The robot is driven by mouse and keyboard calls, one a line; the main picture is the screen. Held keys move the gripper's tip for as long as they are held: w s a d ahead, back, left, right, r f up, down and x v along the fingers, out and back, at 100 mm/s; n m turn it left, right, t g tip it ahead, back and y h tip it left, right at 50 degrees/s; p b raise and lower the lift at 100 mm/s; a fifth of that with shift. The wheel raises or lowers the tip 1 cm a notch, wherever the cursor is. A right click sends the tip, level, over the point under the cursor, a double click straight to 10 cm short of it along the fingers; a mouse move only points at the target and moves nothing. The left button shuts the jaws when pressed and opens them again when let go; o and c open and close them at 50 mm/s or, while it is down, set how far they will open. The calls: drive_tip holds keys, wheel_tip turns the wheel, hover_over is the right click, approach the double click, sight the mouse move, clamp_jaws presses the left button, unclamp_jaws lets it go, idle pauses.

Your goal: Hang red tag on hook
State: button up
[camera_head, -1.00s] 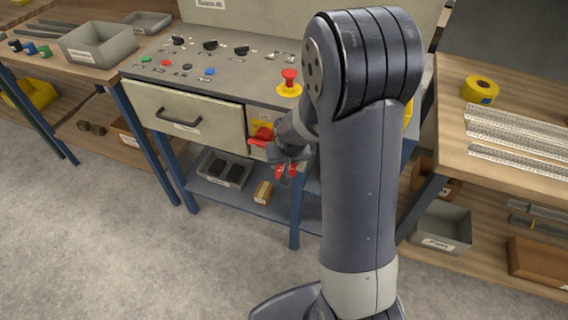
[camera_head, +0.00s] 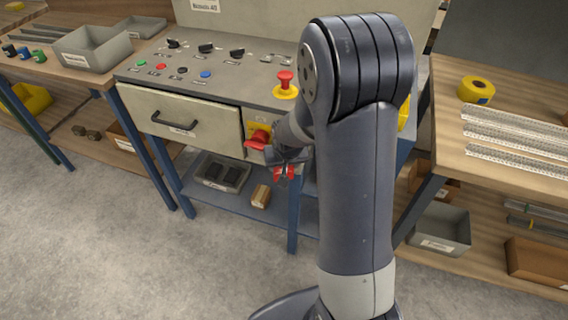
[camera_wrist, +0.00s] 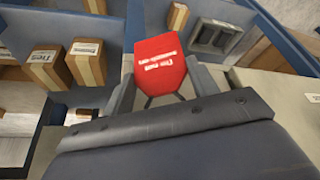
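The red tag (camera_wrist: 158,58) with white lettering sits between the two grey fingers of my gripper (camera_wrist: 160,72) in the wrist view. The fingers touch or nearly touch its sides, and it looks held. In the head view my gripper (camera_head: 286,164) is in front of the control bench, just below and right of a red handle on a yellow plate (camera_head: 258,138). Small red parts (camera_head: 284,174) show at its fingertips. I cannot make out a hook in either view; my arm hides part of the bench front.
The control bench (camera_head: 225,82) has knobs, coloured buttons and a red emergency button (camera_head: 286,80). Its drawer (camera_head: 185,120) is on the left of the front. A lower shelf (camera_head: 215,195) holds a black-filled tray and a small box. A side table (camera_head: 500,125) stands right. Floor in front is clear.

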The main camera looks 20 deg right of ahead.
drive_tip(key=o, duration=0.5)
drive_tip(key=shift+r, duration=0.1)
drive_tip(key=p+v, duration=0.1)
drive_tip(key=v, duration=0.9)
drive_tip(key=shift+s+a+r, duration=0.2)
drive_tip(key=shift+r, duration=0.1)
drive_tip(key=x, duration=0.9)
drive_tip(key=shift+d+b, duration=0.15)
drive_tip(key=shift+b, duration=0.25)
drive_tip(key=shift+w, duration=0.1)
